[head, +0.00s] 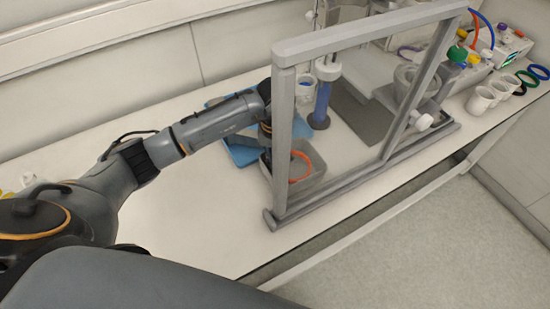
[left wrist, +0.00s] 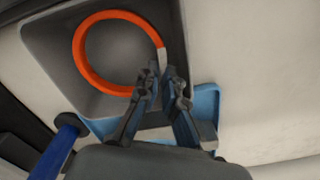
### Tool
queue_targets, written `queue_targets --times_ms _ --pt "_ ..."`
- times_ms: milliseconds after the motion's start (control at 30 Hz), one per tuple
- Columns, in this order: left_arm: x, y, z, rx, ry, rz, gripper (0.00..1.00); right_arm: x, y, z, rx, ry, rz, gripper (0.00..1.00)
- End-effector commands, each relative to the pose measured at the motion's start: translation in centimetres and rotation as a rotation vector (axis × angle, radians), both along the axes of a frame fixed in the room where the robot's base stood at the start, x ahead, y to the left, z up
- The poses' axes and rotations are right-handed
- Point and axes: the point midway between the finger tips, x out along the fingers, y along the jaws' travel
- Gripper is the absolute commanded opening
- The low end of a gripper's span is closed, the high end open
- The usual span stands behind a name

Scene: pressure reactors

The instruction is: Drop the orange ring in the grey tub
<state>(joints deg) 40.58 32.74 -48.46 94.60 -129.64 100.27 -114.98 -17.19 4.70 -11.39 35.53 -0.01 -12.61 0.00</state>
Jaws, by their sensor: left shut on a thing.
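The orange ring (left wrist: 79,52) is in the jaws of my left gripper (left wrist: 162,72), pinched at one side of its band. In the left wrist view the ring lies over the open grey tub (left wrist: 48,62); the gap between ring and tub floor is hard to judge. In the head view the ring (head: 309,167) shows through the clear panel, within the outline of the tub (head: 320,163). My left gripper is mostly hidden there behind the grey frame post. My right gripper is in neither view.
A grey-framed clear shield (head: 284,140) stands right beside the tub. A blue cylinder (head: 321,105) stands behind. White cups (head: 481,99) and other rings (head: 538,71) are at the far right. The table front left is clear.

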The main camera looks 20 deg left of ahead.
Motion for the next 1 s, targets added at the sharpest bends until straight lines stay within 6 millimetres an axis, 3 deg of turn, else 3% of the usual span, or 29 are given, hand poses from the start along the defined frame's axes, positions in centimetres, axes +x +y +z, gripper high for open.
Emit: queue_targets --times_ms 233,300,400,767,1000 --pt "0.0 0.0 0.0 0.000 0.000 0.000 0.00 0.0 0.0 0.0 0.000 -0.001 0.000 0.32" --pt "0.0 0.0 0.0 0.000 0.000 0.000 0.17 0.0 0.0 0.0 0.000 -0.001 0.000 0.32" --pt "0.0 0.0 0.0 0.000 0.000 0.000 0.34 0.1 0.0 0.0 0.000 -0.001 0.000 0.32" --pt "0.1 0.0 0.4 -0.001 -0.001 -0.001 0.34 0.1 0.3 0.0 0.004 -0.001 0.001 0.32" --pt "0.2 0.0 4.5 0.000 -0.005 -0.001 0.34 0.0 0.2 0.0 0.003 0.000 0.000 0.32"
